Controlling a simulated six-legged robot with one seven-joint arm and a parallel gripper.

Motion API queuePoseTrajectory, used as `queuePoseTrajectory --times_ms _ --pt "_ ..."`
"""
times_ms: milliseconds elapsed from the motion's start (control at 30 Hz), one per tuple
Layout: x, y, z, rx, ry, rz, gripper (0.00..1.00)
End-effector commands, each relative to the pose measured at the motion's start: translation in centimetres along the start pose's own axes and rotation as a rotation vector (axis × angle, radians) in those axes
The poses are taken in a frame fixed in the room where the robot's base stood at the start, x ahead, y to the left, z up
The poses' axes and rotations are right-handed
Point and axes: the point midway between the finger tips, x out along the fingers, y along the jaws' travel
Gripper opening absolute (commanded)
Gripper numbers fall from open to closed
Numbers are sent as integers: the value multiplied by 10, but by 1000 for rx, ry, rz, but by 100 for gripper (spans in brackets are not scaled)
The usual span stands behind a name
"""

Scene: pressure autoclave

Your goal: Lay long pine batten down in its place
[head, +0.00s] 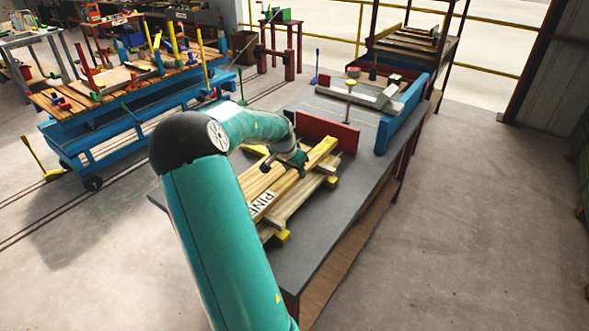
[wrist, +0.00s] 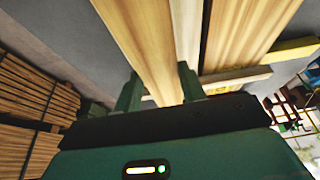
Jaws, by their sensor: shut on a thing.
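My gripper (head: 284,164) is over the stack of pale pine pieces on the grey bench. In the wrist view my gripper (wrist: 160,92) has its fingers on either side of a long pine batten (wrist: 142,40), shut on it. The batten runs away from the fingers over the bench. Other pine pieces (wrist: 245,32) lie beside it, roughly parallel. In the head view a white label reading "PIN" (head: 264,204) shows on the stack, partly cut off by my arm. I cannot tell whether the held batten touches the pieces below.
Yellow-ended crosspieces (head: 281,237) lie under the stack on the grey bench (head: 330,225). A red upright board (head: 322,127) stands just behind it, with a blue rail (head: 403,115) farther back. The bench's right front side is clear. A blue cart (head: 120,135) stands left.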

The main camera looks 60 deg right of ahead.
Motion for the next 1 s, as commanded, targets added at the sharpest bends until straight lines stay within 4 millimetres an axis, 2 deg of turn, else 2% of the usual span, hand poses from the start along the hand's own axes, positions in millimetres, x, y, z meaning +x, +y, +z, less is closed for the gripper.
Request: queuePoseTrajectory --times_ms 367,400,500,833,1000 --pt "7 0 2 1 1 -1 8" --pt "8 0 3 1 0 0 42" --pt "8 0 3 0 0 0 62" --pt "6 0 2 0 0 0 62" --pt "-12 -1 -2 -1 1 -3 62"
